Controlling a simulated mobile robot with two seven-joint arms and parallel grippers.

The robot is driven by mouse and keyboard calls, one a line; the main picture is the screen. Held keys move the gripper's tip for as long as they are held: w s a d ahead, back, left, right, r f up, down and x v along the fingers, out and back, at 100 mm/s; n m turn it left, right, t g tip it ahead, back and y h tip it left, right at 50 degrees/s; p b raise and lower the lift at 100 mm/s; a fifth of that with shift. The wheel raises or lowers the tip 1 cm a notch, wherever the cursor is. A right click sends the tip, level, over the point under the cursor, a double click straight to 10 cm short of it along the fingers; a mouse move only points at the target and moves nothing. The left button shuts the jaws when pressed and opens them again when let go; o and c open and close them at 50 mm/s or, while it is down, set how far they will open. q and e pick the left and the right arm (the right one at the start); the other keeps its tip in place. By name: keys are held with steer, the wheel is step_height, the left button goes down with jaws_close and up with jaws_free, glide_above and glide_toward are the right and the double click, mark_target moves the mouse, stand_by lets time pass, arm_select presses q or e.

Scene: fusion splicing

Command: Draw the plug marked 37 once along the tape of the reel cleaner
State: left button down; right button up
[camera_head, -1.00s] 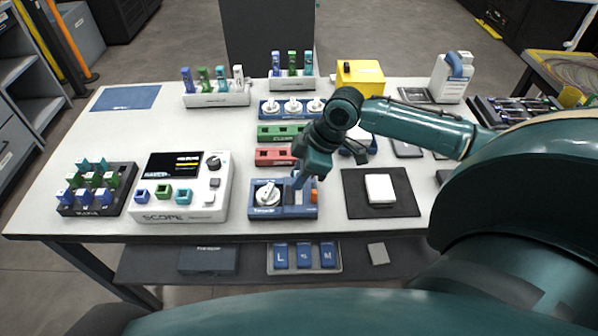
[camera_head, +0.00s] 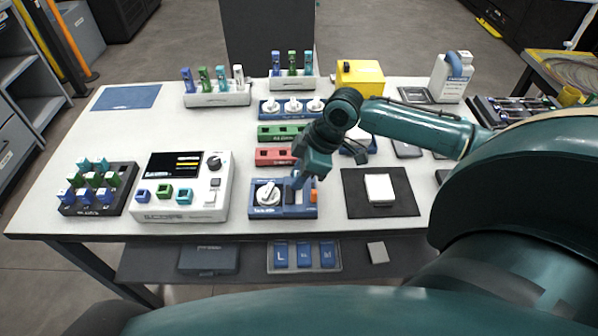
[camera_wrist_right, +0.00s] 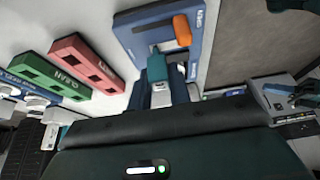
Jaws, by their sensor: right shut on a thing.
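The reel cleaner (camera_head: 262,212) is a blue box at the front middle of the table, with a white knob on its left and an orange part on its right. It also shows in the right wrist view (camera_wrist_right: 203,38). My right gripper (camera_head: 298,181) is directly over it, pointing down near the slot between knob and orange part. It is shut on a small teal-and-white plug (camera_wrist_right: 157,68), whose tip is at or just above the cleaner's pale window. I cannot tell whether it touches the tape. No number is readable on the plug. My left gripper is not in view.
A scope box (camera_head: 205,207) stands left of the cleaner, with a plug rack (camera_head: 122,204) beyond it. Red (camera_head: 273,156) and green (camera_head: 279,133) blocks lie behind the cleaner. A dark mat (camera_head: 352,205) with a white block (camera_head: 380,189) lies to its right.

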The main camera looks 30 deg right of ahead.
steer(key=shift+f+p, duration=0.1)
steer(key=shift+p, duration=0.2)
stand_by(0.7)
steer(key=shift+s+a+p, duration=0.25)
steer(key=shift+s+p, duration=0.15)
steer(key=shift+p, duration=0.25)
stand_by(0.4)
steer(key=shift+s+a+p, duration=0.25)
steer(key=shift+s+p, duration=0.15)
steer(key=shift+p, duration=0.4)
steer(key=shift+s+a+p, duration=0.1)
steer(key=shift+s+p, duration=0.1)
steer(key=shift+p, duration=0.1)
steer(key=shift+s+a+p, duration=0.3)
steer(key=shift+s+p, duration=0.1)
steer(key=shift+p, duration=0.35)
stand_by(0.4)
